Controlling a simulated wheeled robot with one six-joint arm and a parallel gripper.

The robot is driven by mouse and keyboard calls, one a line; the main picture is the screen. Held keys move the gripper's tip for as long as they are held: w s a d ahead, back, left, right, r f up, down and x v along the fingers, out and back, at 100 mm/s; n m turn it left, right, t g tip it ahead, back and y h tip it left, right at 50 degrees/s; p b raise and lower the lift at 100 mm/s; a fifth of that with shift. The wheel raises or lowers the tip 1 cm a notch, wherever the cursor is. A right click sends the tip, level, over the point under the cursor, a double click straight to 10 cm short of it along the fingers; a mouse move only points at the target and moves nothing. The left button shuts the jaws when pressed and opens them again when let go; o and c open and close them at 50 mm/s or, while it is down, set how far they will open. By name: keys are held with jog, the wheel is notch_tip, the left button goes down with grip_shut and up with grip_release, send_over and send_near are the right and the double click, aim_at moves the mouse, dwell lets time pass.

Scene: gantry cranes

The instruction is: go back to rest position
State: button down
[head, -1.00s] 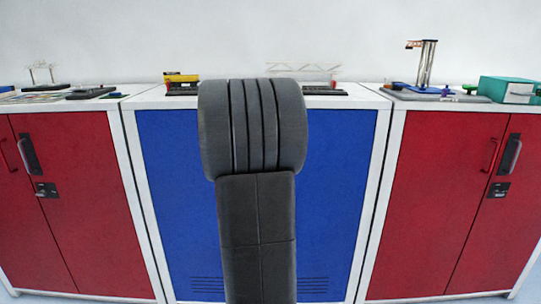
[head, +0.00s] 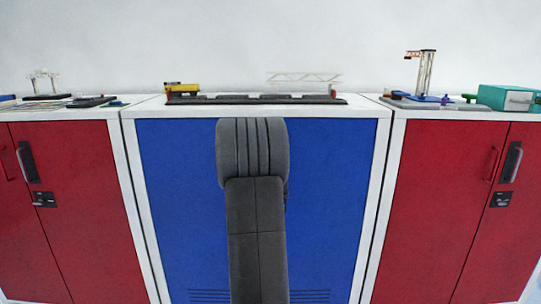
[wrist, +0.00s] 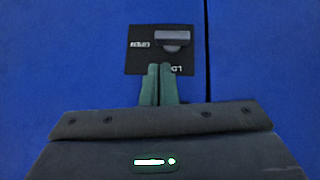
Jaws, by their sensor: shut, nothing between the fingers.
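My gripper (wrist: 160,85) shows in the wrist view with its two green fingers together and nothing between them. Beyond the fingertips is a blue surface with a black plate (wrist: 160,48) that carries a grey knob and small lettering. The fingertips overlap the plate's lower part in the picture; I cannot tell whether they touch it. In the head view my dark grey arm stands upright in front of the blue cabinet (head: 335,200), its top just below the cabinet's top edge. My gripper is hidden in that view.
Red cabinets stand at the left (head: 75,200) and right (head: 440,200). On the blue cabinet's top are a dark rail (head: 255,99), a yellow block (head: 182,87) and a white truss (head: 304,78). At right are a crane tower (head: 425,72) and a teal box (head: 508,97).

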jog(key=shift+w+f+b, duration=0.25)
jog(key=shift+f, duration=0.35)
jog(key=shift+w+f+b, duration=0.2)
jog(key=shift+w+f, duration=0.05)
jog(key=shift+f, duration=0.3)
jog(key=w+d+r+p+v, duration=0.1)
jog(key=p+v, duration=0.2)
jog(key=v, duration=1.2)
jog(key=w+a+f+n+t+h+b, duration=0.1)
jog(key=w+a+f+n+h+b, duration=0.2)
jog(key=w+f+h+b, duration=0.3)
jog(key=shift+w+f+n+h+b, duration=0.45)
jog(key=shift+w+f+b, duration=1.4)
jog(key=shift+f, duration=1.35)
